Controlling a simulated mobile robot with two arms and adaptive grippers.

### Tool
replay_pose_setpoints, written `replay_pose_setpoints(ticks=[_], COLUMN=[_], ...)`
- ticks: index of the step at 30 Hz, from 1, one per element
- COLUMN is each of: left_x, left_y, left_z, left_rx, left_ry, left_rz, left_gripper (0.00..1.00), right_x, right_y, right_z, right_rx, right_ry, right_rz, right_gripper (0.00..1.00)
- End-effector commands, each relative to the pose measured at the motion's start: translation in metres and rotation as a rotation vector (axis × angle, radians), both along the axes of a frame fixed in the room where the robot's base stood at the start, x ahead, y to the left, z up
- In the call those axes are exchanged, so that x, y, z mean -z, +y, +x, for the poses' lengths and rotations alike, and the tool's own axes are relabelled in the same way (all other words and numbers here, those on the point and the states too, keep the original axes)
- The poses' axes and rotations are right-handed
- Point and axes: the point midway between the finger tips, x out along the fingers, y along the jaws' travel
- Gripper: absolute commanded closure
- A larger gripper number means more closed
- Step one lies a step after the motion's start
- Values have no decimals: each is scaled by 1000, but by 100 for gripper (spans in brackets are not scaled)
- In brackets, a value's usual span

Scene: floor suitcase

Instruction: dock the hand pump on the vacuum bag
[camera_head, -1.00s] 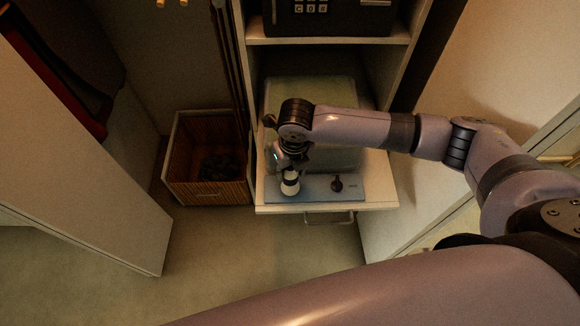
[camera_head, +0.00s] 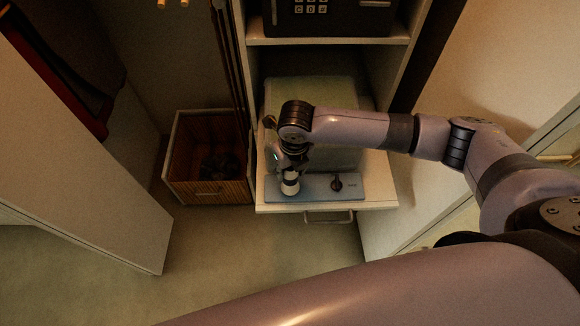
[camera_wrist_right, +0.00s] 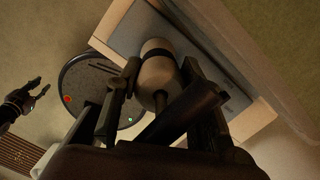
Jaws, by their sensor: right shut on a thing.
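My right gripper (camera_head: 288,166) is shut on the hand pump (camera_head: 290,184), a cream cylinder with a dark band. In the right wrist view the pump (camera_wrist_right: 158,70) sits between the fingers (camera_wrist_right: 160,97). In the head view it stands nearly upright over the left part of a blue-grey strip (camera_head: 312,191); I cannot tell whether it touches. A pale greenish bulk (camera_head: 315,90), apparently the vacuum bag, lies behind, partly hidden by my arm. My left gripper (camera_wrist_right: 42,87) appears open and empty in the wrist view.
The strip lies on a pulled-out white shelf (camera_head: 382,202) with a handle (camera_head: 330,217) below. A wooden basket (camera_head: 210,191) stands left on the floor. A black keypad safe (camera_head: 330,15) is above. A pale door panel (camera_head: 85,150) stands at the left.

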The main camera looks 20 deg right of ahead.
Motion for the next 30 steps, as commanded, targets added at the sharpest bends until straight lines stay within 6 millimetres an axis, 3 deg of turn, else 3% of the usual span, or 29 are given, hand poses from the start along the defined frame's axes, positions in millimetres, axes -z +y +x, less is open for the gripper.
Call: replay_pose_setpoints(ticks=[13,14,15,18,30], left_x=[5,4,4,4,-3], left_y=[0,0,0,0,0], left_z=[0,0,0,0,0], left_rx=[1,1,1,1,1], left_ry=[0,0,0,0,1], left_rz=[0,0,0,0,0], left_gripper=[72,72,72,72,72], right_x=[9,9,9,9,2], right_y=[0,0,0,0,0], right_z=[0,0,0,0,-1], right_rx=[-1,0,0,0,0], right_ry=[-1,-1,-1,-1,0], right_rz=[1,1,1,1,0], right_gripper=[99,64,61,56,56])
